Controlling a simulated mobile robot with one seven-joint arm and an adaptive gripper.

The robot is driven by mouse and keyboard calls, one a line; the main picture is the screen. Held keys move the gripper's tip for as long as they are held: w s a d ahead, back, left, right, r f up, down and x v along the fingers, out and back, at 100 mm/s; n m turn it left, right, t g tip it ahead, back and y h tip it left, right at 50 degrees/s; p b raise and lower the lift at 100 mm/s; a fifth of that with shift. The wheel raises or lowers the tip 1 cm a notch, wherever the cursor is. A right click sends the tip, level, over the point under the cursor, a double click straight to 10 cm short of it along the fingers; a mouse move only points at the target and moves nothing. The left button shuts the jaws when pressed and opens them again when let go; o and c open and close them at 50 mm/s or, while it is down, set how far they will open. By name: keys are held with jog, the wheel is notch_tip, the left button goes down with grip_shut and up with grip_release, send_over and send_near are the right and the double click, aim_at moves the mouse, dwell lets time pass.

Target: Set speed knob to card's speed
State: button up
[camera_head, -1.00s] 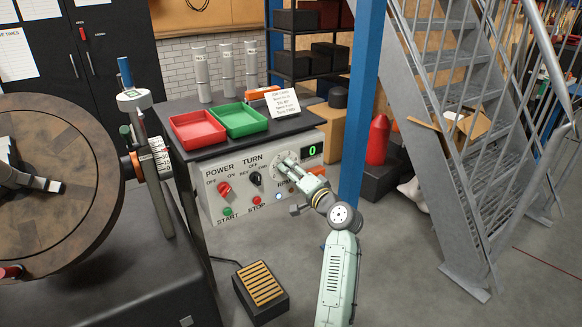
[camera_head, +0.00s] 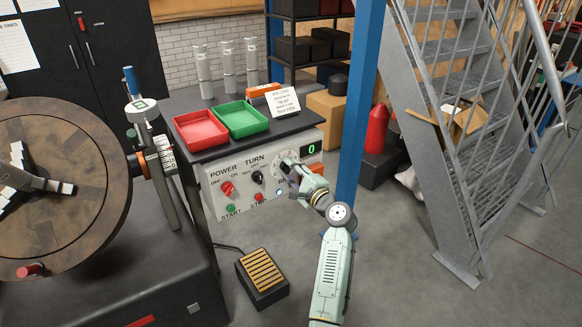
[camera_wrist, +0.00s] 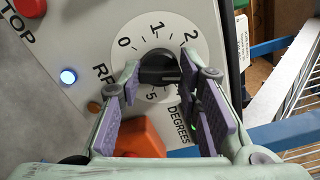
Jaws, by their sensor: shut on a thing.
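The speed knob (camera_wrist: 158,66) is black and sits at the middle of a white numbered dial (camera_wrist: 172,27) in the wrist view. Digits 0, 1, 2 and 5 show; fingers cover the others. I cannot tell which digit the knob points to. My gripper (camera_wrist: 158,76), with purple pads, is shut on the knob, one finger on each side. In the head view my gripper (camera_head: 291,167) is at the panel's right part and hides much of the dial. The white card (camera_head: 283,103) leans on the cabinet top; its print is too small to read surely. The green display (camera_head: 311,149) reads 0.
The panel also holds a red power switch (camera_head: 228,188), a black turn switch (camera_head: 257,177), a green start button (camera_head: 231,208) and a lit blue lamp (camera_wrist: 68,76). Red (camera_head: 201,138) and green trays (camera_head: 262,126) stand on top. A blue post (camera_head: 357,100) is close right.

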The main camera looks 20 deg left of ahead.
jog(key=shift+m, duration=0.4)
jog(key=o, duration=1.1)
jog(key=shift+o, duration=0.2)
jog(key=v, duration=1.2)
